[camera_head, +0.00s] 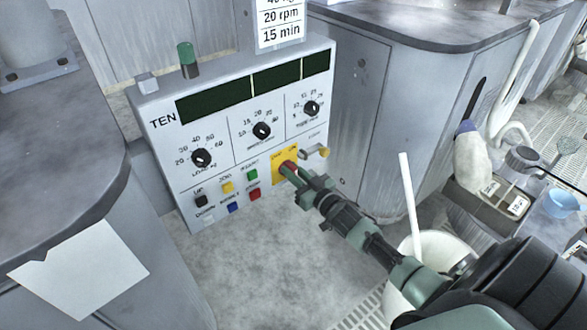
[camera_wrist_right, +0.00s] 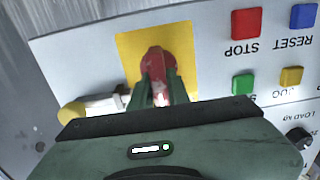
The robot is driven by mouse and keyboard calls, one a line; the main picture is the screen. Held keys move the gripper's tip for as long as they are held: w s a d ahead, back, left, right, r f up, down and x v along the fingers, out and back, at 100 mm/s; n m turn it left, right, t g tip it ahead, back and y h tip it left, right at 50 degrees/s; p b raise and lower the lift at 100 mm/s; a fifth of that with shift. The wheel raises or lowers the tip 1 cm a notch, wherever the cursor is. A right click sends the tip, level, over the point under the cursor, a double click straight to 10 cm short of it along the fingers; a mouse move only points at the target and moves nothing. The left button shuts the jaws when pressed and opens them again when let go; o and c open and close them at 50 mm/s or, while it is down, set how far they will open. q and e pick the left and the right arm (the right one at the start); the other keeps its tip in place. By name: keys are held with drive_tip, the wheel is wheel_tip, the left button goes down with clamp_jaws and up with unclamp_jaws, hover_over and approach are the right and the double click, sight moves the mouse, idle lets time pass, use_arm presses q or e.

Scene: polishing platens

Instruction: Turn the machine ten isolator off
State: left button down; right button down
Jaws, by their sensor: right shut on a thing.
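The machine panel marked TEN (camera_head: 168,150) faces me in the head view. Its isolator is a red rotary handle (camera_wrist_right: 157,62) on a yellow plate (camera_wrist_right: 128,50), at the panel's lower right. The yellow plate also shows in the head view (camera_head: 277,180). My right gripper (camera_head: 290,170) reaches in from the lower right and is shut on the red handle. In the right wrist view, its green fingers (camera_wrist_right: 160,88) stand on either side of the handle. The fingers hide part of the handle, and I cannot read its position. My left gripper is not in view.
Coloured push buttons (camera_head: 252,174) sit just left of the isolator, with a red STOP button (camera_wrist_right: 246,23) close by. A yellow-tipped fitting (camera_head: 323,153) projects to its right. A white bucket (camera_head: 440,250) with a stick stands below my right arm.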

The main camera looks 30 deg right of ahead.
drive_tip(key=n, duration=0.2)
drive_tip(key=shift+a+n, duration=0.15)
drive_tip(key=shift+n, duration=0.25)
drive_tip(key=n, duration=0.2)
drive_tip(key=shift+a+n, duration=0.1)
drive_tip(key=shift+n, duration=0.3)
drive_tip(key=shift+a+f+n, duration=0.1)
drive_tip(key=shift+f+n, duration=0.05)
drive_tip(key=shift+n, duration=1.05)
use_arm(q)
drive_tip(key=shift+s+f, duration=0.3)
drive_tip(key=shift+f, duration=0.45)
use_arm(e)
drive_tip(key=shift+n, duration=0.6)
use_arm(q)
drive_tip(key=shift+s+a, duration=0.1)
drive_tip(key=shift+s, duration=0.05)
use_arm(e)
drive_tip(key=c, duration=1.4)
unclamp_jaws()
drive_tip(key=shift+o, duration=0.2)
